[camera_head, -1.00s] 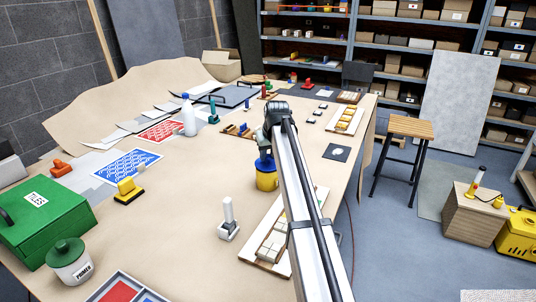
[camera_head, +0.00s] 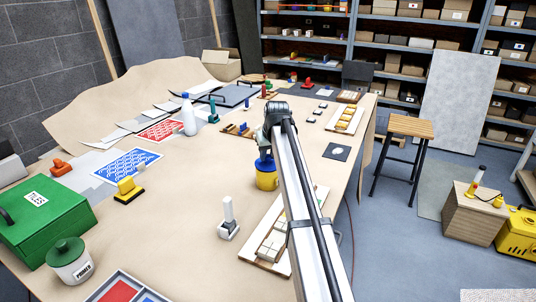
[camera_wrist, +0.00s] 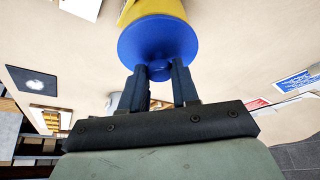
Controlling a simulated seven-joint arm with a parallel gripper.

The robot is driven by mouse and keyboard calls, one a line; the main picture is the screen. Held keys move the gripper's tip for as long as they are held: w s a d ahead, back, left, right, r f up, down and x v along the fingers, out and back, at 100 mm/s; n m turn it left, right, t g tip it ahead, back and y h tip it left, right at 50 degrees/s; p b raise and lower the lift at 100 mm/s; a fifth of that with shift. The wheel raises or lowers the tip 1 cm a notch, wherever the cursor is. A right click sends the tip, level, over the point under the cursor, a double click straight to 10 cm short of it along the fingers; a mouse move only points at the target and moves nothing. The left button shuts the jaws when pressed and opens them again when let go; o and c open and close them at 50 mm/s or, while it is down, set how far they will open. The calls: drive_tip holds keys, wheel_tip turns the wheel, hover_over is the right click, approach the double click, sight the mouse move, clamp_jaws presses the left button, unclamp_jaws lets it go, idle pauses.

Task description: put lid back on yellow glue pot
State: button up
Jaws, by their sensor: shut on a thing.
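The yellow glue pot (camera_head: 267,181) stands on the table, partly behind my arm. Its round blue lid (camera_wrist: 158,40) fills the top middle of the wrist view, with the yellow pot (camera_wrist: 150,9) directly beyond it. In the head view the lid (camera_head: 264,165) is at the pot's mouth, roughly level. I cannot tell if it rests fully on the rim. My gripper (camera_wrist: 160,76) is shut on the lid's small blue knob, one finger on each side. In the head view my arm hides most of the fingers.
A white-handled tool (camera_head: 228,218) stands left of my arm. A board with pale tiles (camera_head: 272,243) lies under my forearm. A white bottle (camera_head: 189,116) and a yellow-handled block (camera_head: 128,190) are farther left.

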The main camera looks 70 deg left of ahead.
idle(0.4)
drive_tip(key=o, duration=1.6)
drive_tip(key=shift+r, duration=0.15)
drive_tip(key=shift+r, duration=3.35)
clamp_jaws()
drive_tip(key=shift+f, duration=2.9)
